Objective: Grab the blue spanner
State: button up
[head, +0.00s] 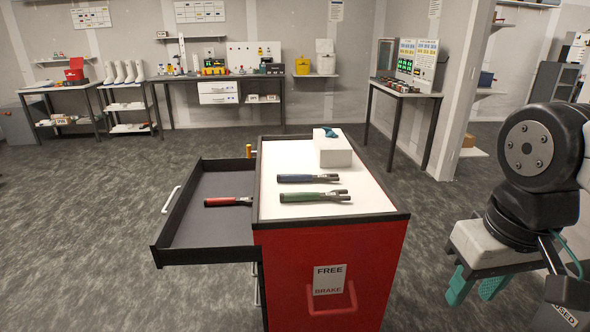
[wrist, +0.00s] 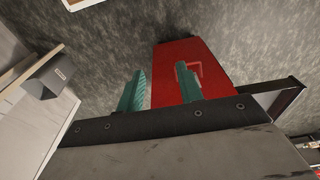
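The blue spanner (head: 308,179) lies flat on the white top of a red cart (head: 330,246) in the head view. A green spanner (head: 315,197) lies just in front of it, roughly parallel. A red-handled spanner (head: 228,202) lies in the cart's open drawer (head: 205,256). My gripper (head: 470,297) is at the lower right of the head view, right of the cart and well away from the spanners. Its two teal fingers are apart with nothing between them. The gripper also shows in the wrist view (wrist: 160,74), with the red cart (wrist: 217,52) beyond it. No spanner shows there.
A white box (head: 333,153) with a teal item on top stands at the back of the cart top. The drawer sticks out on the left. Benches (head: 220,77) line the back wall, and another table (head: 404,91) stands behind right. The floor around the cart is open.

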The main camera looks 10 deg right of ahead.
aim_at(327, 177)
jog(key=i, duration=1.25)
jog(key=z, duration=0.05)
